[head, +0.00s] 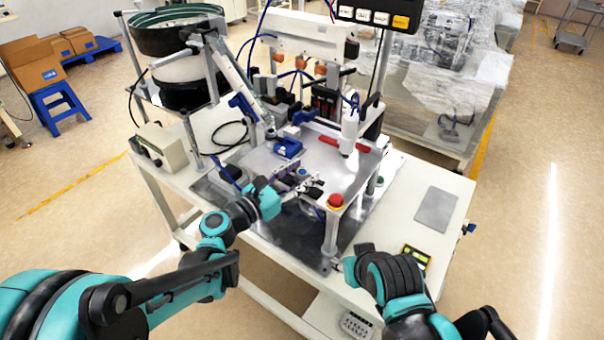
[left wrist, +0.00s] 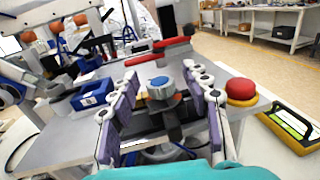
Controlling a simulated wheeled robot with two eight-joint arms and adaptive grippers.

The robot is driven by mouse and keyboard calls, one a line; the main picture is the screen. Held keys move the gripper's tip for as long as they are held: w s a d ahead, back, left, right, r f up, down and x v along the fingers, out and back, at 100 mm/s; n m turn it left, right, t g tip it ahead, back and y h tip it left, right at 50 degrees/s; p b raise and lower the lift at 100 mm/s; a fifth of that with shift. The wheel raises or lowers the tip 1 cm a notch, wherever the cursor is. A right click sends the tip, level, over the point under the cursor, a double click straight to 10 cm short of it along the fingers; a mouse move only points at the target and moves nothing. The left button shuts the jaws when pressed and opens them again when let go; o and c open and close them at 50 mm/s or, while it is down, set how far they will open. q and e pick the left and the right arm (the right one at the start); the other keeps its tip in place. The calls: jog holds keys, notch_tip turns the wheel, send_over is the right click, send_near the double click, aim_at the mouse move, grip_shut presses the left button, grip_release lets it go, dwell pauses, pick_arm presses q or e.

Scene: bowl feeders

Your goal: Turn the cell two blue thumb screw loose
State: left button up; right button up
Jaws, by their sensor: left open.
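The blue-topped thumb screw (left wrist: 160,82) has a grey metal rim and stands upright ahead of me in the left wrist view. It also shows small in the head view (head: 302,172), near the front edge of the grey metal plate. My left gripper (left wrist: 160,105) is open, with one purple-padded finger on each side of the screw. A gap shows between each finger and the screw. In the head view my left gripper (head: 303,188) reaches in from the left. My right arm is at lower right; its gripper (head: 343,267) is small and mostly hidden.
A red emergency button (head: 336,200) stands just right of my left gripper. A red-handled clamp (head: 345,145) and a blue block (head: 288,148) are on the plate behind. A yellow-framed device (head: 415,258) lies near my right arm. The table's right side is mostly clear.

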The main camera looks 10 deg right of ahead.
pick_arm(q)
jog(key=shift+w+d, duration=0.2)
jog(key=shift+c, duration=0.3)
grip_shut()
